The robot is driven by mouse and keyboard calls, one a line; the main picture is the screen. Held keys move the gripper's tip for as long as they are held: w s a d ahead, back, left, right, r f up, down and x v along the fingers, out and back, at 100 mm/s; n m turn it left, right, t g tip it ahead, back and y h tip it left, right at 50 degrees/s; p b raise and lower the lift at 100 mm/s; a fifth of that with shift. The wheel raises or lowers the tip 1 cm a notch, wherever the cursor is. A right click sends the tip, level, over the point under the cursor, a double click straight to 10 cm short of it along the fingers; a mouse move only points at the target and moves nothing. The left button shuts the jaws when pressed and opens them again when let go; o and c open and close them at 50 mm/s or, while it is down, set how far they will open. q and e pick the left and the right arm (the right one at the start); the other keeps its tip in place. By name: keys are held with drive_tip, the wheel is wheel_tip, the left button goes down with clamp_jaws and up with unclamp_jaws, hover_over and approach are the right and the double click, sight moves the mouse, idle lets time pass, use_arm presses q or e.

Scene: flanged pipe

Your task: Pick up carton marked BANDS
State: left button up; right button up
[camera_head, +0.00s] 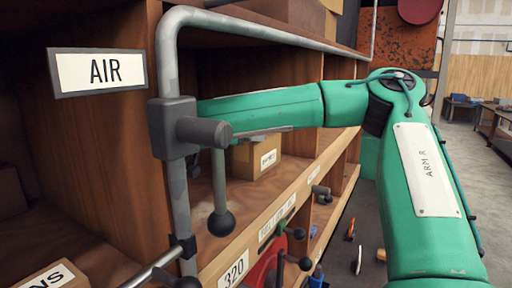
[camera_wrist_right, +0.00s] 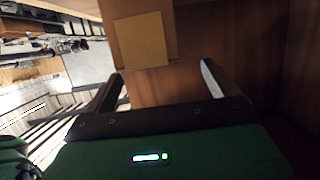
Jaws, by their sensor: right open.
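A small brown carton (camera_head: 243,163) sits on the middle shelf in the head view, with a white label whose small print looks like BANDS. My right arm reaches into the shelf bay above it, and the right gripper is largely hidden behind the pipe and its valve. In the right wrist view my right gripper (camera_wrist_right: 161,73) is open with nothing between its fingers. A brown box face with a paler square (camera_wrist_right: 143,40) lies beyond the fingertips, apart from them; I cannot tell whether it is the same carton. My left gripper is not in view.
A grey flanged pipe (camera_head: 168,65) with a valve block stands in front of the shelves, close to my right arm. An AIR sign (camera_head: 98,71) hangs at left. Another carton (camera_head: 55,278), its label ending in NS, is at lower left. Open floor lies at right.

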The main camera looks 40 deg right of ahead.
drive_tip(key=shift+d+f, duration=0.1)
drive_tip(key=shift+d, duration=0.3)
drive_tip(key=shift+s+d+p, duration=0.1)
drive_tip(key=shift+d+p, duration=0.4)
drive_tip(key=shift+p, duration=0.2)
drive_tip(key=p+x, duration=0.2)
drive_tip(key=x, duration=0.1)
drive_tip(key=shift+s+f, duration=0.1)
drive_tip(key=shift+s, duration=0.1)
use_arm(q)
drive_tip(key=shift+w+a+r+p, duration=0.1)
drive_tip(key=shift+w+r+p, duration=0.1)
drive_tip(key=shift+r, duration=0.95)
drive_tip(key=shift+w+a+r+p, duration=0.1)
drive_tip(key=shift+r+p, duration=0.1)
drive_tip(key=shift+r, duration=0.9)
use_arm(e)
drive_tip(key=shift+w+d+f, duration=0.2)
drive_tip(key=shift+d, duration=0.4)
drive_tip(key=c, duration=1.7)
drive_tip(key=shift+c, duration=0.2)
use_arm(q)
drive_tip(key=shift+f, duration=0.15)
use_arm(e)
drive_tip(key=shift+r, duration=0.15)
